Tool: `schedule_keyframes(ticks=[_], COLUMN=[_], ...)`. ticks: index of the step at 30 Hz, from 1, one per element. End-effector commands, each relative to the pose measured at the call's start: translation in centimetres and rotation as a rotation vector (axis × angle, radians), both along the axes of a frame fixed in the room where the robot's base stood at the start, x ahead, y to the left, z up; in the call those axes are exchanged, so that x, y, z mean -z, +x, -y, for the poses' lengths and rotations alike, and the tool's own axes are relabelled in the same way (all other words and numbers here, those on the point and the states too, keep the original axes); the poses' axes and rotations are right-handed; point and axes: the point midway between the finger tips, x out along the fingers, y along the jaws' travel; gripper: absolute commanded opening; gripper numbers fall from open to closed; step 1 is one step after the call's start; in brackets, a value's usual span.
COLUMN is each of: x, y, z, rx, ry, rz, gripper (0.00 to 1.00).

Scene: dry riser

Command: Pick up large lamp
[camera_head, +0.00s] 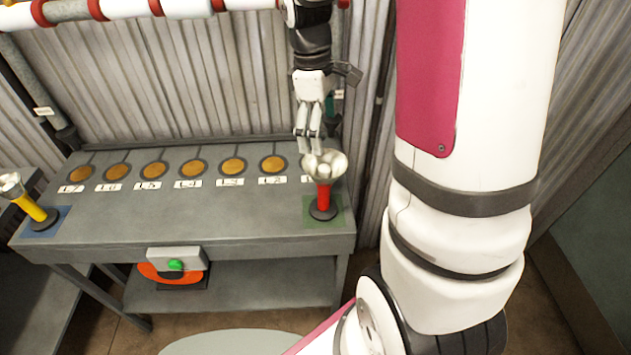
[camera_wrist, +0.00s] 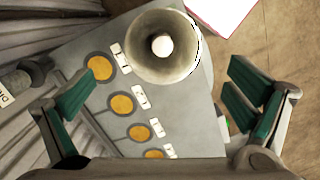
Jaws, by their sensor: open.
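A red-stemmed lamp (camera_head: 323,194) with a wide pale bowl-shaped head stands upright on a green square at the right end of the grey table. Its head looks larger than that of the yellow lamp (camera_head: 37,210), which leans on a blue square at the left end. My gripper (camera_head: 310,147) hangs just above and behind the red lamp's head, fingers pointing down. In the wrist view, the open green-padded fingers (camera_wrist: 165,108) have nothing between them. The round lamp head (camera_wrist: 150,62) lies towards the top of that view, and its stem is hidden beneath it.
The grey table (camera_head: 200,230) bears a row of several round orange discs (camera_head: 154,170) with white labels. A grey box with a green button (camera_head: 176,258) sits at its front edge. A corrugated wall (camera_head: 200,80) and red-and-white pipe (camera_head: 120,9) stand behind.

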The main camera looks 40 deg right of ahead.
Motion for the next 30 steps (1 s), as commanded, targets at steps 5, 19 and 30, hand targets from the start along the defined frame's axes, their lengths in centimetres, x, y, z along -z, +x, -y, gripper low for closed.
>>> schedule_keyframes(ticks=[5, 19, 30], x=[3.4, 8.0, 10.9], y=[-0.5, -0.9, -1.0], z=[0.2, 0.2, 0.3], rx=[0.003, 0.001, 0.003], ry=[0.002, 0.001, 0.000], rz=[-0.004, -0.003, 0.002], gripper=[0.98, 0.98, 0.98])
